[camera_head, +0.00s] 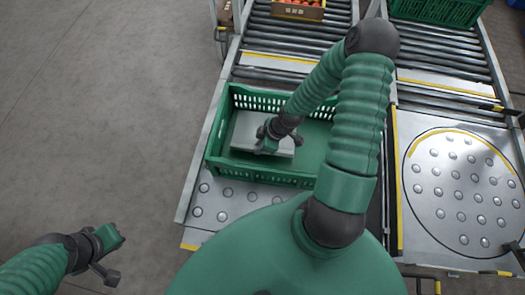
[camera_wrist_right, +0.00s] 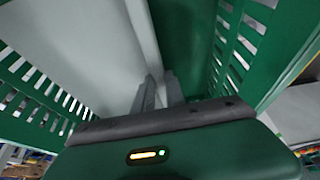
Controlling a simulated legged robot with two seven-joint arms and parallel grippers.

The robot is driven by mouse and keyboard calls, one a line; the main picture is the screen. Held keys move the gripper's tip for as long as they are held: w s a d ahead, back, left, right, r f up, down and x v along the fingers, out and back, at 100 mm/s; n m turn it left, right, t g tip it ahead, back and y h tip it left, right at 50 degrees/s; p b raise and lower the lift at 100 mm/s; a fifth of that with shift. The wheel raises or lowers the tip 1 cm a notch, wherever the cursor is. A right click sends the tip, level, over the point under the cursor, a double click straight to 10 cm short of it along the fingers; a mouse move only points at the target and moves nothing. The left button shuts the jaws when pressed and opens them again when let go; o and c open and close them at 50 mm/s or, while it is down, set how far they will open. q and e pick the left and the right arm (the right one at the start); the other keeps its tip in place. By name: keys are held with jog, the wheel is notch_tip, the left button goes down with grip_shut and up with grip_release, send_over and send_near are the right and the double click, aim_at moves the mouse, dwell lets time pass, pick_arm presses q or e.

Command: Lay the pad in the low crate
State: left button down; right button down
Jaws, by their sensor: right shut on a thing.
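The low crate (camera_head: 219,146) is green with slotted walls and stands on the roller line in the head view. Its slotted wall also shows in the wrist view (camera_wrist_right: 238,40). The pad (camera_head: 249,125) is a pale grey slab within the crate's walls, toward the left side. I cannot tell whether it rests on the crate floor. My right gripper (camera_head: 270,147) is over the crate, shut on the pad's edge; its fingertips meet the pad (camera_wrist_right: 85,45) in the wrist view. My left gripper (camera_head: 112,257) is away at the lower left, apart from the crate, its jaws unclear.
A box of tomatoes (camera_head: 298,12) sits farther up the rollers. Another green crate (camera_head: 437,10) stands at the upper right. A round studded plate (camera_head: 462,190) lies to the right and is clear. Bare floor fills the left.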

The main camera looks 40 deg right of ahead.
notch_tip(320, 180, down, 3)
jog(key=shift+s+d+f+b, duration=0.1)
jog(key=shift+d+f+b, duration=0.05)
jog(key=shift+b, duration=0.25)
jog(key=shift+d+f, duration=0.15)
jog(key=shift+d, duration=0.1)
jog(key=c, duration=1.7)
grip_release()
jog(key=shift+c, duration=0.2)
jog(key=o, duration=0.4)
jog(key=shift+a, duration=0.2)
jog(key=shift+c, duration=0.2)
